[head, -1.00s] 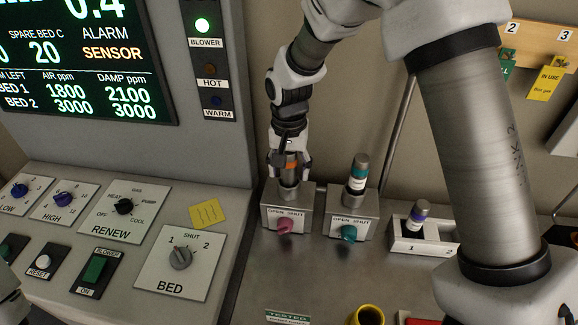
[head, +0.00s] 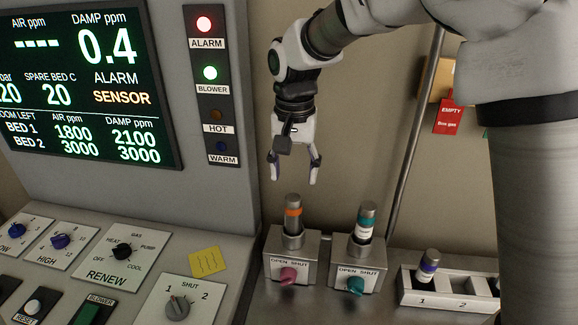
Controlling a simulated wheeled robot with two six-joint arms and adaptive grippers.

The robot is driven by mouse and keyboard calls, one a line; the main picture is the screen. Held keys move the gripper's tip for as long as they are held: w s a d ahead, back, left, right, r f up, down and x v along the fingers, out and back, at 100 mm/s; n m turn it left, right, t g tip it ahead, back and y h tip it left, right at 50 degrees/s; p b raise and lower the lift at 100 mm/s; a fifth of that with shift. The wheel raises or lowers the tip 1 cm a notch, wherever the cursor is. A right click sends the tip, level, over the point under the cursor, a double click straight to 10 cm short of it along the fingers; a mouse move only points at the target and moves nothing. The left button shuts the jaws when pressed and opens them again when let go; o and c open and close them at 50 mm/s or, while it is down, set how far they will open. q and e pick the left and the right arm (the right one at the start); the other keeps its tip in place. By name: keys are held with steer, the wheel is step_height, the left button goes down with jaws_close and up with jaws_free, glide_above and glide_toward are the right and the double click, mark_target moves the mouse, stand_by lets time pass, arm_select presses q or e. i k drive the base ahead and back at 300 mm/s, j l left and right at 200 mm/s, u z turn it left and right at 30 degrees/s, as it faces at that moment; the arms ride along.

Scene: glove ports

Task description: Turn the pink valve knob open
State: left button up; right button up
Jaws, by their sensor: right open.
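The pink valve knob (head: 288,276) sits on the front of the left metal valve block, under a label reading OPEN and SHUT. A grey cylinder with an orange band (head: 293,213) stands upright in the socket on top of that block (head: 304,243). My right gripper (head: 294,181) points down above the cylinder, open and empty, with a gap between its fingertips and the cylinder top. The exact angle of the knob is hard to read. My left gripper does not show.
A teal knob (head: 355,286) is on the neighbouring block, which holds a teal-banded cylinder (head: 366,221). A rack (head: 446,299) with a purple-banded cylinder (head: 429,265) stands at right. The control panel (head: 146,258) is at left. A slanted metal pole (head: 415,134) rises behind.

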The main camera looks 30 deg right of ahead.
mark_target(288, 276)
steer(key=k+j, duration=0.65)
steer(key=k, duration=0.25)
